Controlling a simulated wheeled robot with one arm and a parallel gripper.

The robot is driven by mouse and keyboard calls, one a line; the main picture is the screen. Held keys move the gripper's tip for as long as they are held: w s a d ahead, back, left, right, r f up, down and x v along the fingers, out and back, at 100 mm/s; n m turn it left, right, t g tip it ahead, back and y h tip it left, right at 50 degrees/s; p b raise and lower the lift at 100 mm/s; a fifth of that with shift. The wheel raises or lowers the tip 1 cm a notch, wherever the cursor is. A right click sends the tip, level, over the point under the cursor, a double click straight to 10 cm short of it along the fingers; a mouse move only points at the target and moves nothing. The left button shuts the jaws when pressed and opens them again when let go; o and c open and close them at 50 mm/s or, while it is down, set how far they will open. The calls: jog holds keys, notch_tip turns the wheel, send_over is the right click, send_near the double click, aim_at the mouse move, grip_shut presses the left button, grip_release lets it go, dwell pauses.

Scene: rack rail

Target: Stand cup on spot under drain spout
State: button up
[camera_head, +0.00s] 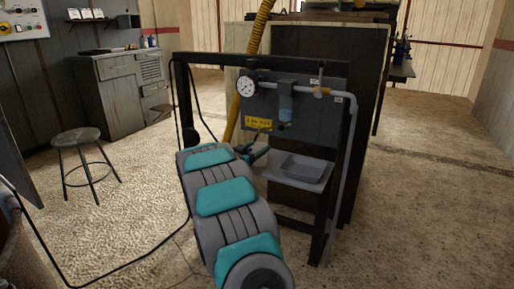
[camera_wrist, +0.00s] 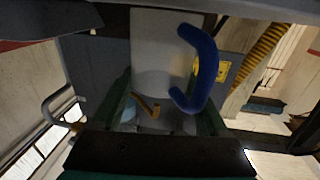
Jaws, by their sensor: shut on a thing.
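My gripper (camera_head: 254,153) reaches to the left side of the rack's pale shelf (camera_head: 318,184). In the wrist view, its green fingers (camera_wrist: 163,112) are shut on a pale grey cup (camera_wrist: 158,55) with a blue C-shaped handle (camera_wrist: 207,68) at the right. The wrist picture looks upside down. My arm hides most of the cup in the head view. A blue-grey filter bowl (camera_head: 286,108) hangs from the pipe, with a small drain spout (camera_head: 283,126) below it, right of and above my gripper. The marked spot cannot be made out.
A shallow grey tray (camera_head: 303,167) sits on the shelf, right of my gripper. The rack's dark posts (camera_head: 342,170) frame the space. A gauge (camera_head: 246,86) and a yellow label (camera_head: 258,122) are above. A yellow hose (camera_head: 236,110) runs behind. A stool (camera_head: 78,140) stands left.

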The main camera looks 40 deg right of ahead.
jog(key=shift+f, duration=0.35)
jog(key=o, duration=1.2)
jog(key=shift+o, duration=0.2)
jog(key=shift+a, duration=0.15)
